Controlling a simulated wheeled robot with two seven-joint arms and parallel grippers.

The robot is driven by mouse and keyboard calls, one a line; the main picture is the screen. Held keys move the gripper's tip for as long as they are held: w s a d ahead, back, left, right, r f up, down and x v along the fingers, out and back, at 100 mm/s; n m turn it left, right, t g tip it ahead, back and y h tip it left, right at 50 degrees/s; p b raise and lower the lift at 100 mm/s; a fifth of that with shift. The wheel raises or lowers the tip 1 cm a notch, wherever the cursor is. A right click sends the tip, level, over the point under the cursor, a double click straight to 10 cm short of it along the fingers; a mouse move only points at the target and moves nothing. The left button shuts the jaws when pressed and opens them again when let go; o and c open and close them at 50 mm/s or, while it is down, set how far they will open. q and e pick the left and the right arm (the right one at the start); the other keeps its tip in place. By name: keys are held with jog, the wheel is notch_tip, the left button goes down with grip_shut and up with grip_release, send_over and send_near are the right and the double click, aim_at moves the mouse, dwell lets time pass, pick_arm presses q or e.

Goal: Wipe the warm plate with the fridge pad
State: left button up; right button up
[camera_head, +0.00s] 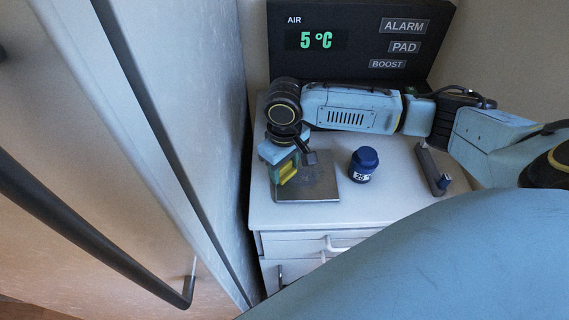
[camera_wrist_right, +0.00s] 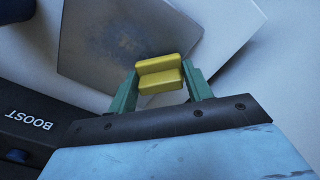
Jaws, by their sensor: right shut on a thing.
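The warm plate (camera_head: 322,187) is a flat grey square on top of the white cabinet. In the right wrist view the plate (camera_wrist_right: 100,50) shows a dark smudged patch on its surface. My right gripper (camera_head: 286,178) reaches down over the plate's left part. Its green fingers (camera_wrist_right: 160,86) are shut on a yellow pad (camera_wrist_right: 158,68), which I take for the fridge pad. The pad also shows in the head view (camera_head: 288,172). It is at or just above the plate; I cannot tell whether they touch. My left gripper is not in view.
A blue-capped jar (camera_head: 363,165) stands right of the plate. A dark bar-shaped object (camera_head: 432,168) lies further right. A black panel (camera_head: 350,40) reading 5 °C stands at the back. A tall fridge-like door (camera_head: 110,150) with a long dark handle (camera_head: 80,225) closes off the left side.

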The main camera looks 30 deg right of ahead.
aim_at(315, 178)
jog(key=shift+f, duration=0.5)
jog(key=shift+s+d+r+p, duration=0.2)
jog(key=shift+s+d+p, duration=0.35)
jog(key=shift+p, duration=0.35)
jog(key=shift+s+d+p, duration=0.25)
jog(key=shift+d+p, duration=0.4)
jog(key=shift+s+d+f+p, duration=0.1)
jog(key=shift+s+d+p, duration=0.3)
jog(key=shift+d+p, duration=0.25)
jog(key=shift+s+d+f+p, duration=0.1)
jog(key=shift+s+d+p, duration=0.3)
jog(key=shift+d+p, duration=0.2)
jog(key=shift+s+d+f+p, duration=0.15)
jog(key=shift+s+d+p, duration=0.25)
jog(key=shift+d, duration=0.25)
